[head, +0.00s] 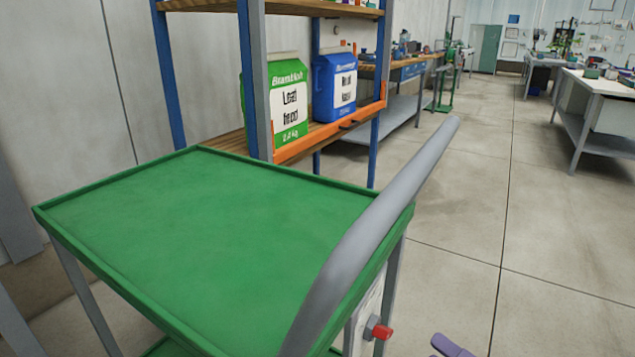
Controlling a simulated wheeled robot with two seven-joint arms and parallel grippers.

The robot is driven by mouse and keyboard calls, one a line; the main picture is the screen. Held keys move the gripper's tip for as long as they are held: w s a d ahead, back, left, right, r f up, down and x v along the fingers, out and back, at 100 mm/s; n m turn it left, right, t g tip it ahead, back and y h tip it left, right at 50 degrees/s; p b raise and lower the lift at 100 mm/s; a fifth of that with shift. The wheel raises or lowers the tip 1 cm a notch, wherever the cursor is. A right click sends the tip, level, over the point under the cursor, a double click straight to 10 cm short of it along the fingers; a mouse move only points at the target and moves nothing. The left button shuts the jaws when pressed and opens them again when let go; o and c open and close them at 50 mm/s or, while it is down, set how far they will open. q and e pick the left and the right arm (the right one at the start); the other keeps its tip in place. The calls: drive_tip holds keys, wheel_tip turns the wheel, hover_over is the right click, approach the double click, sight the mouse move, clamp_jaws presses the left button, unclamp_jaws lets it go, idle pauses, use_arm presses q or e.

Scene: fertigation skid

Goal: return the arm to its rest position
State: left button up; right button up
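Neither of my grippers can be made out in the head view, and no arm of mine is clearly seen. A small purple piece (452,346) pokes in at the bottom edge, right of the cart. It is cut off by the frame, and I cannot tell what it belongs to.
A green-topped cart (200,240) with an empty top fills the left foreground. A thick grey bar (370,235) rises along its right side, above a red knob (379,331). Behind stands a shelf with a green bag (290,105) and a blue container (335,88). Floor at right is clear.

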drive_tip(key=s+a+f+m+g+h, duration=0.35)
drive_tip(key=s+a+f+m, duration=0.35)
drive_tip(key=m, duration=0.6)
drive_tip(key=s+a+f+m+g+h, duration=0.2)
drive_tip(key=s+f+m+h, duration=0.25)
drive_tip(key=f+m, duration=0.65)
use_arm(q)
wheel_tip(320, 180, up, 11)
drive_tip(key=s+a+y+p, duration=0.1)
drive_tip(key=a+p, duration=0.2)
drive_tip(key=p, duration=1.6)
drive_tip(key=shift+s+r, duration=0.15)
drive_tip(key=shift+s, duration=0.15)
use_arm(e)
wheel_tip(320, 180, up, 14)
drive_tip(key=s+d+m+h, duration=0.1)
drive_tip(key=s+d+m, duration=0.1)
drive_tip(key=shift+s+d+f+m+g, duration=0.2)
drive_tip(key=shift+s+m+g, duration=0.15)
drive_tip(key=shift+m, duration=0.05)
use_arm(q)
drive_tip(key=shift+c, duration=0.2)
use_arm(e)
drive_tip(key=shift+f, duration=0.1)
drive_tip(key=shift+c, duration=0.3)
